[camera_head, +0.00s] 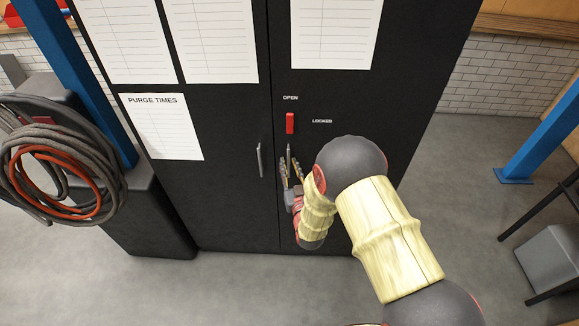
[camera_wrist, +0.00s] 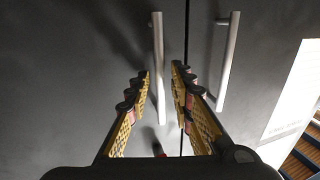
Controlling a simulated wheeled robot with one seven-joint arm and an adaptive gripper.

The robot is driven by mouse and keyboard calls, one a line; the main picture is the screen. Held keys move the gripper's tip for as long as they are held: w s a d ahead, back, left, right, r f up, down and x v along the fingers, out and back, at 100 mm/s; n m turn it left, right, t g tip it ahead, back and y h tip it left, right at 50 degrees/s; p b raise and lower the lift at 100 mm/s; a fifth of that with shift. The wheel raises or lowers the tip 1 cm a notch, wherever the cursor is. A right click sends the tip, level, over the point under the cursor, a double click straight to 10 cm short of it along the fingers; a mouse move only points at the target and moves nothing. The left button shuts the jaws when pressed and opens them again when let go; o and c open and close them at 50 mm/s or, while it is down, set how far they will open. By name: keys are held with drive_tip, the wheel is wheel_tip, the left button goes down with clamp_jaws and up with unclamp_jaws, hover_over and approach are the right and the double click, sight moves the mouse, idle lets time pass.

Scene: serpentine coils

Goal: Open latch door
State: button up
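The black cabinet (camera_head: 220,205) has two doors meeting at a vertical seam. A red latch (camera_head: 290,123) stands upright below the OPEN label, with the LOCKED label to its right; a bit of red also shows low in the wrist view (camera_wrist: 158,148). The right door's bar handle (camera_head: 289,154) is partly hidden by my gripper (camera_head: 292,172). In the wrist view, this handle (camera_wrist: 158,70) runs between my open fingers (camera_wrist: 162,72), close to the left one; contact cannot be told. The left door's handle (camera_head: 260,160) also shows in the wrist view (camera_wrist: 229,60). Both doors look shut.
A grey bin-like block (camera_head: 155,215) with coiled hoses (camera_head: 60,165) stands left of the cabinet. Blue posts (camera_head: 85,75) rise on both sides. A dark-framed stand and grey box (camera_head: 553,258) are at right. The floor before the cabinet is clear.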

clamp_jaws()
idle(0.7)
